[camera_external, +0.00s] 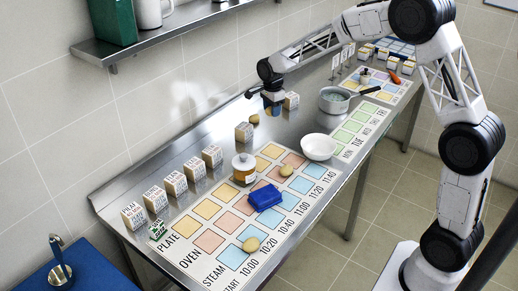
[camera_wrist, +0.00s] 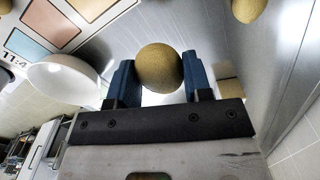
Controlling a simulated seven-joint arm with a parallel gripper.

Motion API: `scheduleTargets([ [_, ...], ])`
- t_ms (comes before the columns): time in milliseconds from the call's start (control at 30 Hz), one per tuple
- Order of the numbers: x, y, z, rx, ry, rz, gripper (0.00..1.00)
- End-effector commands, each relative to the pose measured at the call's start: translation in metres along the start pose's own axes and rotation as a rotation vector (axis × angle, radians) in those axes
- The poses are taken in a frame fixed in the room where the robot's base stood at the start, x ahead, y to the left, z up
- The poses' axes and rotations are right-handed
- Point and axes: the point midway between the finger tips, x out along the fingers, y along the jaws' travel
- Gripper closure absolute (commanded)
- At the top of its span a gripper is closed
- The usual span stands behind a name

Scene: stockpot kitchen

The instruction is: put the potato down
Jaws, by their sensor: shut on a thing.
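A round yellow-brown potato (camera_wrist: 159,67) sits between the two blue fingers of my gripper (camera_wrist: 159,80) in the wrist view. The fingers are shut on it. In the external view my gripper (camera_external: 273,101) is low over the steel counter behind the chart, and it mostly hides the held potato. I cannot tell whether the potato touches the counter. Another potato (camera_external: 254,118) lies on bare steel just left of my gripper. More potatoes lie on the chart, one in the middle (camera_external: 286,170) and one near the front (camera_external: 251,244).
A white bowl (camera_external: 319,147) stands right of my gripper, with a pot (camera_external: 335,101) beyond it. Small printed boxes (camera_external: 244,132) line the wall side. A jar (camera_external: 244,168) and a blue object (camera_external: 264,197) sit on the chart.

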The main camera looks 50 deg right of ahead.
Motion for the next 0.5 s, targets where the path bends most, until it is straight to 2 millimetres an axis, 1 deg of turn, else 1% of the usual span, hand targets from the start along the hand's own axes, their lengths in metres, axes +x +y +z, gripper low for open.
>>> scheduleTargets([
  [167,-0.024,0.000,0.000,0.000,0.000,-0.002,0.78],
  [300,-0.049,-0.001,0.000,0.000,-0.001,-0.004,0.78],
  [333,-0.046,0.003,0.007,-0.010,0.000,-0.001,0.78],
  [500,-0.046,0.018,0.035,-0.055,0.000,0.000,0.78],
])
